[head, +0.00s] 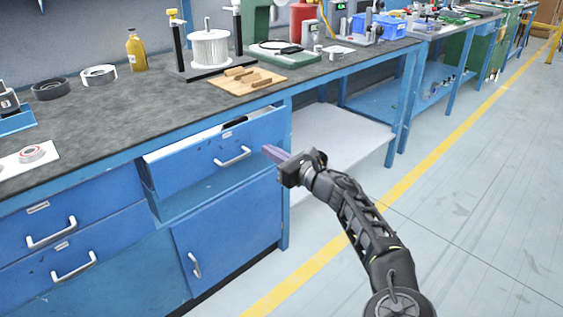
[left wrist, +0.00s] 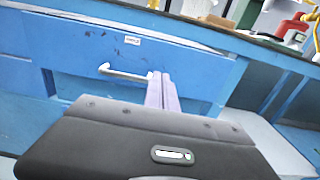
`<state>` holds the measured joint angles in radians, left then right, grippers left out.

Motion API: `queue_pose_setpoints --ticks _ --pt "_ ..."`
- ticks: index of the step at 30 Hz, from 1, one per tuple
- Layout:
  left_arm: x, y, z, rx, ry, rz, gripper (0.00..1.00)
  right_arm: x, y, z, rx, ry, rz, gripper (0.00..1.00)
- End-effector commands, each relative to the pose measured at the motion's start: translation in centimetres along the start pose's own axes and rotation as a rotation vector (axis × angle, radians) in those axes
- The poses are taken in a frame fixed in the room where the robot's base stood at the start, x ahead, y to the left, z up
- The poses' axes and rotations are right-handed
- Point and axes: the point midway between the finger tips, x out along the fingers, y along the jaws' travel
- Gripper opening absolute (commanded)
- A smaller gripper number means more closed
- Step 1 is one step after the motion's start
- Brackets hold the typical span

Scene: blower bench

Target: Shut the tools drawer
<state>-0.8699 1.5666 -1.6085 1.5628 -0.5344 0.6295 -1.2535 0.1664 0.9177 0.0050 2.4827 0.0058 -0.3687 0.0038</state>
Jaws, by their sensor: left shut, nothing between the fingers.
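A blue drawer (head: 205,160) with a white handle (head: 232,157) stands partly open under the workbench. Its pale top edge and a dark item inside show above the front. The left wrist view shows the drawer front (left wrist: 195,72), its handle (left wrist: 122,73) and a small label (left wrist: 132,40) too small to read. My left gripper (head: 268,151) is shut and empty, its purple-grey fingers pointing at the drawer front, to the right of the handle. In the left wrist view the fingertips (left wrist: 160,76) overlap the front beside the handle's right end; I cannot tell whether they touch it. My right gripper is not in view.
The dark worktop (head: 120,125) holds a wooden board (head: 262,84) with tools, a white spool (head: 209,48) and a yellow bottle (head: 136,52). Below the drawer is a shut cabinet door (head: 232,225). Two other drawers (head: 50,222) at left are shut. The floor (head: 470,200) at right is clear.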

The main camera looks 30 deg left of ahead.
Motion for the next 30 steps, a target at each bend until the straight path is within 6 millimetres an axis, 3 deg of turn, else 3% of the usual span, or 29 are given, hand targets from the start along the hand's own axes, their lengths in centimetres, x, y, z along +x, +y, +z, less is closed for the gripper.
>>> queue_pose_setpoints --ticks 6,12,26,30 --pt "4.5 0.1 -0.4 0.0 -0.001 0.003 0.0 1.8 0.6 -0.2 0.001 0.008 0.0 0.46" --pt "6.9 0.1 -0.2 0.0 0.0 0.001 0.0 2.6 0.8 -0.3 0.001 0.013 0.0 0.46" --pt "7.7 0.0 0.1 0.001 0.0 0.0 0.0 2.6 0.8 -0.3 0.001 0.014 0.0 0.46" --pt "9.2 0.1 0.4 0.002 0.0 0.003 0.0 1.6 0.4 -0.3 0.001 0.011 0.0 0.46"
